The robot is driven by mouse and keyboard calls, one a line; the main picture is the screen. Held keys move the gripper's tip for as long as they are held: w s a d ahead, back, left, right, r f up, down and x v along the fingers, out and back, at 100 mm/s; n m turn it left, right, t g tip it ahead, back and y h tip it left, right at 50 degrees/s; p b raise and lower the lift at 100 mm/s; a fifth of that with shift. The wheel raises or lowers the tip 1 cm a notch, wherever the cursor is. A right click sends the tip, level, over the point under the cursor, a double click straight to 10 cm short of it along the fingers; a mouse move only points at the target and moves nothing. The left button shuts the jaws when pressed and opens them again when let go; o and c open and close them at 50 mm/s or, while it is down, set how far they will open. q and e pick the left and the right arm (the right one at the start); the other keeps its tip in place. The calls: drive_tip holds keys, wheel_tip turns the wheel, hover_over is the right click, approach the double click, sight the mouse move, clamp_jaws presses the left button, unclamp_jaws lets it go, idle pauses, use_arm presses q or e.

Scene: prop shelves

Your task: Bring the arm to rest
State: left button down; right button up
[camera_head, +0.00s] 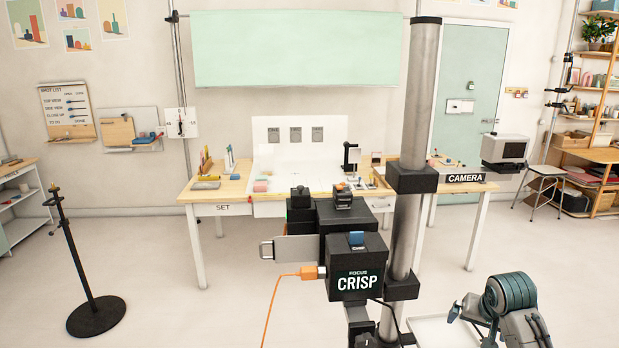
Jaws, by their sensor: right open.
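My right gripper (472,324) is at the bottom right of the head view, with its grey-green arm reaching in from the lower right edge. Its jaws are apart and I see nothing between them. My left gripper is not in view.
The rig hangs beside a thick grey pole (424,95), with an orange cable. A pale flat tray (432,326) lies near my right gripper. Behind stand a wooden table (225,190) with small props, a stool (545,172) and a black stand (95,315).

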drive_tip(key=s+a+f+n, duration=0.2)
drive_tip(key=s+a+f, duration=0.3)
drive_tip(key=s+f, duration=0.55)
drive_tip(key=s+a+f+n, duration=0.1)
drive_tip(key=s+a, duration=0.1)
drive_tip(key=s, duration=0.7)
drive_tip(key=s+a+f+n+g, duration=0.1)
drive_tip(key=s+a+n, duration=0.15)
drive_tip(key=s, duration=0.55)
drive_tip(key=s+a+f+n, duration=0.1)
drive_tip(key=s+a+f, duration=0.1)
drive_tip(key=s, duration=0.7)
wheel_tip(320, 180, down, 38)
drive_tip(key=s+d+g+b, duration=0.1)
drive_tip(key=d+g+b, duration=0.15)
drive_tip(key=b, duration=0.35)
drive_tip(key=s+d+f+b, duration=0.1)
drive_tip(key=s+f+b, duration=0.2)
drive_tip(key=s+f, duration=1.4)
wheel_tip(320, 180, down, 4)
drive_tip(key=shift+s+r+m+y, duration=0.25)
drive_tip(key=shift+s+m+y, duration=0.05)
drive_tip(key=shift+s+m, duration=0.05)
drive_tip(key=shift+g, duration=0.25)
